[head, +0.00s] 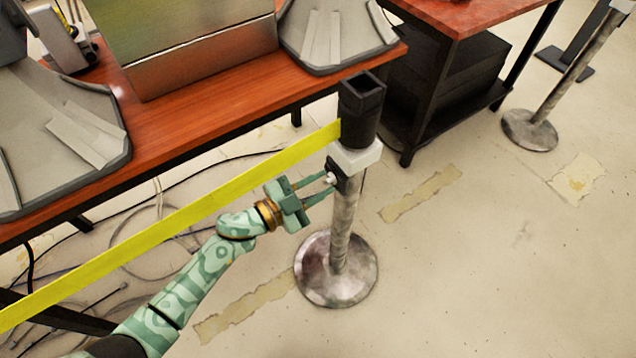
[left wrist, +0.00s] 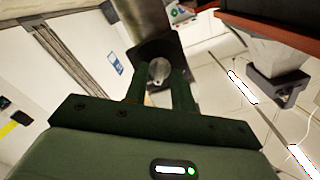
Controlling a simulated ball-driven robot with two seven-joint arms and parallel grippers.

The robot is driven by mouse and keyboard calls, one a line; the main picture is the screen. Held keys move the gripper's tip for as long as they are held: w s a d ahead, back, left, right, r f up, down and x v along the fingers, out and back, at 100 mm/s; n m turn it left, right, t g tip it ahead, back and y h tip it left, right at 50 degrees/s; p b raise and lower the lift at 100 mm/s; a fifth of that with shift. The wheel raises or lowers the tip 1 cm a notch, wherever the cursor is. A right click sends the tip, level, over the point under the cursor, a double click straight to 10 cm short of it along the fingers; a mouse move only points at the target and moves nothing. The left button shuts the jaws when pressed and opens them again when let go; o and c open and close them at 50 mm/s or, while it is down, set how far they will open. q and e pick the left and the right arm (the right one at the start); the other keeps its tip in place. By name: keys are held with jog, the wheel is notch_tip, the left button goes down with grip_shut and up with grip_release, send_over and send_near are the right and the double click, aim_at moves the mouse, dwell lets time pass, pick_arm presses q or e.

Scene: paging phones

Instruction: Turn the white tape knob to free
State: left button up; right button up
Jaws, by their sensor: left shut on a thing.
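The white tape knob (head: 331,179) sits on the side of a black fitting below the white collar (head: 356,157) of a barrier post (head: 345,220). My left gripper (head: 327,184) reaches the post from the left, and its fingers are shut on the knob. In the left wrist view the knob (left wrist: 158,72) shows pale between the two fingers, in front of the dark fitting. The knob's markings are too small to read. A yellow tape (head: 190,218) runs from the black post head (head: 361,110) down to the left. My right gripper is not in view.
A wooden desk (head: 215,95) with grey equipment stands behind the tape. A second desk (head: 455,18) with a black cabinet is at the back right. Another post base (head: 530,130) stands at the far right. Cables lie on the floor at left; the right floor is open.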

pick_arm(q)
jog(key=shift+r+n+p, duration=0.2)
jog(key=shift+n+p, duration=0.15)
jog(key=shift+n, duration=0.05)
jog(key=shift+n+p, duration=0.65)
jog(key=shift+n, duration=0.35)
jog(key=n+p, duration=0.1)
jog(key=n, duration=0.1)
jog(key=shift+f+n, duration=0.1)
jog(key=shift+n, duration=0.2)
jog(key=n+p, duration=0.1)
jog(key=n, duration=0.1)
jog(key=shift+n+p, duration=0.3)
jog(key=shift+n, duration=0.1)
jog(key=n+p, duration=0.1)
jog(key=n, duration=0.3)
jog(key=shift+f, duration=0.1)
jog(key=n, duration=0.2)
jog(key=shift+s+n, duration=0.1)
jog(key=shift+n, duration=0.3)
jog(key=shift+n+p, duration=0.3)
jog(key=shift+n, duration=0.1)
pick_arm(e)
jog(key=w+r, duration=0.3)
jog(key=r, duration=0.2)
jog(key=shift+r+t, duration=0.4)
